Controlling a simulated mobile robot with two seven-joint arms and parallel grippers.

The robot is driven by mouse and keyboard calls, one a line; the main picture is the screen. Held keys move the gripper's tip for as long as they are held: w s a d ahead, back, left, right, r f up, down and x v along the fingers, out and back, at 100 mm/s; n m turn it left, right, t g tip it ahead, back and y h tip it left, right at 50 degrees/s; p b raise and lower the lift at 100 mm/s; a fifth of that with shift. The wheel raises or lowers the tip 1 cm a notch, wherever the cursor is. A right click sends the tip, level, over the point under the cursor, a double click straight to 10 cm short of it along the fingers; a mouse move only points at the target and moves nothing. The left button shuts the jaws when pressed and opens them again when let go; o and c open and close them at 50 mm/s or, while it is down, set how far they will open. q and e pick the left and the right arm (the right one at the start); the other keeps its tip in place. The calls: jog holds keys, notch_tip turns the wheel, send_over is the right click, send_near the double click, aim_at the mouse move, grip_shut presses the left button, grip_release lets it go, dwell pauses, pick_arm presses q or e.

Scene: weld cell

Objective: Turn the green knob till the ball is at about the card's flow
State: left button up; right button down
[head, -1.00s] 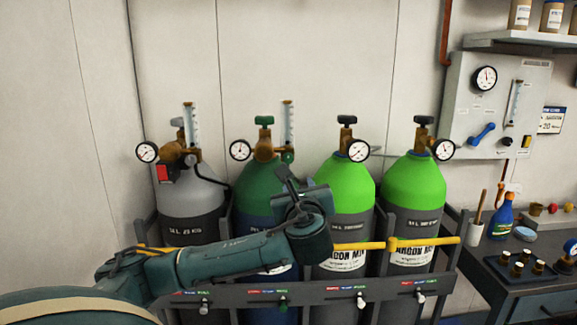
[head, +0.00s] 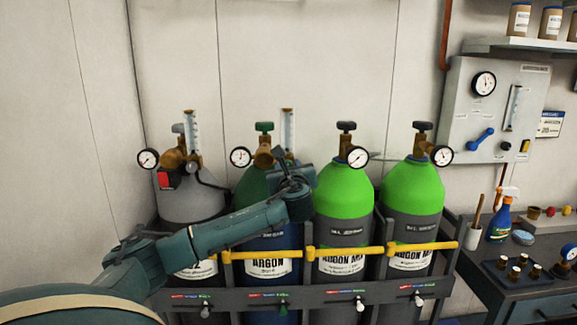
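The second cylinder from the left has a green top valve knob (head: 264,127), a brass regulator, a round gauge (head: 240,157) and a clear upright flow tube (head: 288,128). The ball in the tube is too small to make out. A small green knob below this tube is hidden behind my gripper. My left gripper (head: 284,166) is in front of this cylinder's shoulder, just below the flow tube; its fingers are too small and dark to read. The card (head: 549,124), white with a blue band, hangs on the wall at right; its number is hard to read. My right gripper is not in view.
A grey cylinder (head: 188,205) with its own flow tube (head: 190,130) stands left; two bright green cylinders (head: 344,190) stand right. A yellow bar (head: 350,252) crosses the rack front. A wall panel (head: 490,110) and a cluttered bench (head: 540,240) are at right.

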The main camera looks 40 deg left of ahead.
pick_arm(q)
jog(key=shift+c, duration=0.4)
jog(key=c, duration=0.6)
jog(key=shift+f+n, duration=0.1)
jog(key=shift+n, duration=0.2)
